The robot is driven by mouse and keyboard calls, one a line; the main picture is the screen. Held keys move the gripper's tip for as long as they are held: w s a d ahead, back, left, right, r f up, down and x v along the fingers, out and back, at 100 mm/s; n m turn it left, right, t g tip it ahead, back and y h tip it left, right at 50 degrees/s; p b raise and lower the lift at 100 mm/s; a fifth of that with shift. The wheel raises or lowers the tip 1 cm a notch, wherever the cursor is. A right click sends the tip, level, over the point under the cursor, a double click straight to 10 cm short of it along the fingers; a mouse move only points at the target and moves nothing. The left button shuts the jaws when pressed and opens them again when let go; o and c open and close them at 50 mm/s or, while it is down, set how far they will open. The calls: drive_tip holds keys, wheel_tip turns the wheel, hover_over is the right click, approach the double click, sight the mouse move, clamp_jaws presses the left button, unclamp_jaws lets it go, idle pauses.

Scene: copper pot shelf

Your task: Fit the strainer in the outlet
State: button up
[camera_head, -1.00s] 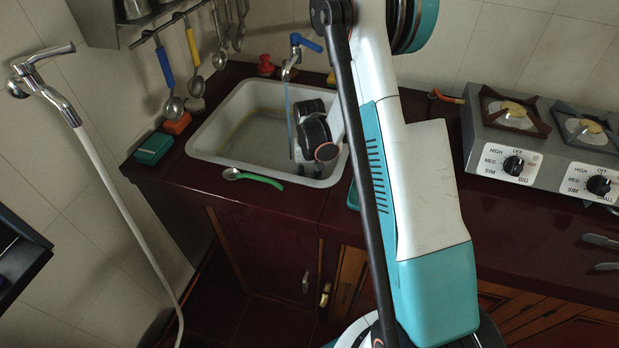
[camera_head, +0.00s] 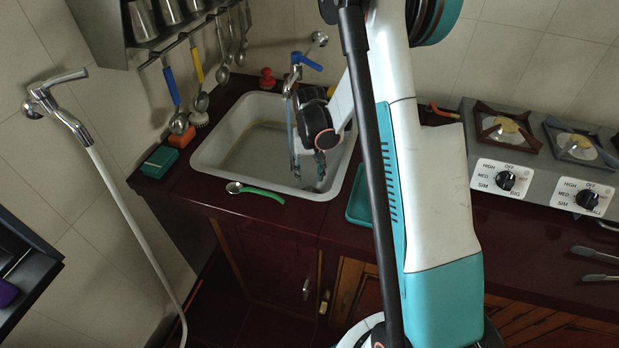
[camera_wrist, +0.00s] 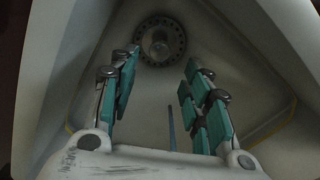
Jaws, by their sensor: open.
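In the wrist view a round grey metal piece with a ring of small holes and a paler centre, which looks like the strainer (camera_wrist: 160,41), lies flat on the sink floor. No separate outlet hole shows beside it, and I cannot tell how well it is seated. My gripper (camera_wrist: 163,62) is open and empty, its teal-padded fingers apart on either side below the strainer in the picture. In the head view my gripper (camera_head: 308,168) hangs over the right part of the white sink (camera_head: 208,150). The strainer is not distinguishable there.
The tap (camera_head: 299,66) with a blue handle stands behind the sink, close to my gripper, with a thin bluish stream below it. A green-handled spoon (camera_head: 257,192) lies on the front counter edge. A teal tray (camera_head: 359,204) is right of the sink, beside my arm.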

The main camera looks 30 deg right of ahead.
drive_tip(key=s+a+r+n+t, duration=0.1)
drive_tip(key=s+a+r, duration=0.15)
drive_tip(key=r, duration=0.45)
drive_tip(key=s+a+r+t+p, duration=0.1)
drive_tip(key=s+a+r, duration=0.15)
drive_tip(key=r, duration=0.55)
drive_tip(key=s+a+r+n+t, duration=0.1)
drive_tip(key=s+a+r, duration=0.15)
drive_tip(key=r, duration=0.45)
drive_tip(key=s+a+r+n+t, duration=0.1)
drive_tip(key=s+a+r+t, duration=0.1)
drive_tip(key=s, duration=0.5)
drive_tip(key=s+a+r+n+t, duration=0.1)
drive_tip(key=s+a+r+t, duration=0.1)
drive_tip(key=s, duration=0.6)
drive_tip(key=shift+a+r+n, duration=0.2)
drive_tip(key=shift+r+n, duration=0.1)
drive_tip(key=shift+r, duration=0.4)
